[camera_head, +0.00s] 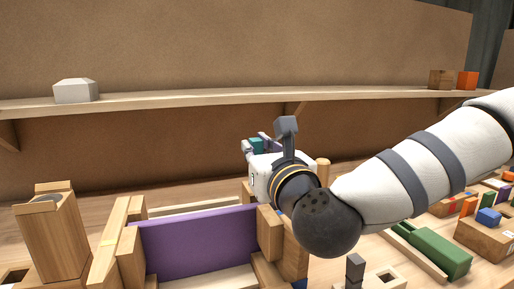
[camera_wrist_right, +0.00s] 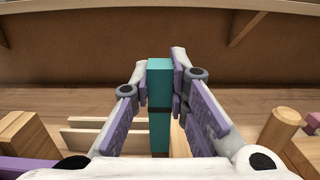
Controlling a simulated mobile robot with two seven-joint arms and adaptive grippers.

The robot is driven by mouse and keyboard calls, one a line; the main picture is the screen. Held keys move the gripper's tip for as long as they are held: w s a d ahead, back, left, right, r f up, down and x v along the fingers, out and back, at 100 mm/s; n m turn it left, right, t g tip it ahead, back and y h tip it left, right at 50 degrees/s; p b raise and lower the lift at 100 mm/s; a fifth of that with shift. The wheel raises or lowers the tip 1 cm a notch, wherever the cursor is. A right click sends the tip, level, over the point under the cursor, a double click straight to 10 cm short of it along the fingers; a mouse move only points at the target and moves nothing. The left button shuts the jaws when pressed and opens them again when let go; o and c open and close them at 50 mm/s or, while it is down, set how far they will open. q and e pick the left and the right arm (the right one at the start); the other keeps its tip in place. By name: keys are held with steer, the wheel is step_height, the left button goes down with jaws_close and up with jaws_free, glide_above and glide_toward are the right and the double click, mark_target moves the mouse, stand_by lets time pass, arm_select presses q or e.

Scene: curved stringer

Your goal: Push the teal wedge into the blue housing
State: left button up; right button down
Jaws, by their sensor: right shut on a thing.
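My right gripper (camera_head: 262,142) is shut on the teal wedge (camera_head: 256,147), above the bench behind the purple panel. In the right wrist view the teal wedge (camera_wrist_right: 160,75) stands upright between the two purple-padded fingers (camera_wrist_right: 163,100), with a dark band across its middle. Its lower end is over or near the bench, and I cannot tell whether it touches. A dark blue piece (camera_head: 296,262) shows partly behind wooden posts right of the purple panel; I cannot tell whether it is the housing. My left gripper is out of view.
A purple panel (camera_head: 197,243) stands between wooden posts at front left, beside a tall wooden block (camera_head: 52,235). Green (camera_head: 440,253) and several other coloured blocks lie at right. A shelf (camera_head: 200,99) runs along the back wall. A wooden peg (camera_wrist_right: 283,127) stands right of the gripper.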

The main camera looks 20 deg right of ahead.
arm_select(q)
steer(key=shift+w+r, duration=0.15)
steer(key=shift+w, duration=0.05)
arm_select(e)
steer(key=shift+r, duration=0.1)
stand_by(0.4)
steer(key=shift+f, duration=0.2)
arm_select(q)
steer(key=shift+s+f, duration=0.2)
arm_select(e)
steer(key=shift+f, duration=0.35)
